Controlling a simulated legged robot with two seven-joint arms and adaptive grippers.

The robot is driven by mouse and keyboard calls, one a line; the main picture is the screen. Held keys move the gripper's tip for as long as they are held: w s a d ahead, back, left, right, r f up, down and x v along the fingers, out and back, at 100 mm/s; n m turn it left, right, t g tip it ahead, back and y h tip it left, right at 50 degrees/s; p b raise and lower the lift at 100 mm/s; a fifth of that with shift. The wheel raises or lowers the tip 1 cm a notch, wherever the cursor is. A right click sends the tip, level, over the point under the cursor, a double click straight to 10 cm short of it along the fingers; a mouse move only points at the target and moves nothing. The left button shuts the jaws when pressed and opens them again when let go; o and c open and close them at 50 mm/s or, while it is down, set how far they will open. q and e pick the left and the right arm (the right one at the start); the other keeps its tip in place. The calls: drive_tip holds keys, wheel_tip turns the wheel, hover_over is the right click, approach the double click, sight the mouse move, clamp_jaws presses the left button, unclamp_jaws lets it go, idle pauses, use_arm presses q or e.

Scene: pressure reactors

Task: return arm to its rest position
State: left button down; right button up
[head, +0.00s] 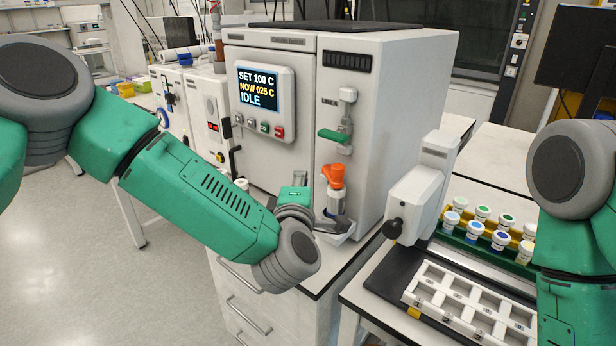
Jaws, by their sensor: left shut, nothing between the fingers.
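My left arm (195,190), green with grey joints, reaches in from the left across the front of the white reactor cabinet (400,110). My left gripper (343,224) is small and partly hidden behind my grey wrist. It is shut and empty, close to the small white tray at the cabinet's lower front, below an orange-topped fitting (333,176). I cannot tell whether it touches the tray. My right arm (575,240) hangs down at the right edge, and its gripper is out of view.
The cabinet display (258,88) reads SET 100 C, NOW 025 C, IDLE. A green-handled valve (333,136) sticks out above the fitting. At right are a white device (418,190), racked vials (476,229) and a white slotted tray (470,312). Open floor lies at lower left.

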use_arm(q)
drive_tip(key=s+d+f+m+h, duration=0.1)
drive_tip(key=s+d+f+m, duration=0.15)
drive_tip(key=s+d, duration=0.3)
drive_tip(key=s+a+f+m+g+h+b, duration=0.1)
drive_tip(key=s+a+f+m+g, duration=0.2)
drive_tip(key=f, duration=0.4)
drive_tip(key=s+a+f+m+g+h+b, duration=0.1)
drive_tip(key=s+a+f+m+g, duration=0.2)
drive_tip(key=f, duration=0.4)
drive_tip(key=s+a+f+m+g+b, duration=0.1)
drive_tip(key=s+a+f+m, duration=0.15)
drive_tip(key=s+f, duration=0.35)
drive_tip(key=s+a+f+m+g+y+b, duration=0.1)
drive_tip(key=s+a+f+m+g, duration=0.2)
drive_tip(key=s+a+f+g, duration=0.2)
drive_tip(key=s+a+f+m+g+y, duration=0.2)
drive_tip(key=s+a+f+m+g, duration=0.2)
drive_tip(key=s+a+f, duration=0.6)
drive_tip(key=s+a+g, duration=0.1)
drive_tip(key=s+a, duration=0.2)
drive_tip(key=s, duration=0.4)
drive_tip(key=shift+s+a+m+b, duration=0.3)
drive_tip(key=shift+a+b, duration=0.1)
use_arm(e)
drive_tip(key=f, duration=0.5)
drive_tip(key=shift+d+f, duration=0.1)
drive_tip(key=shift+d, duration=0.15)
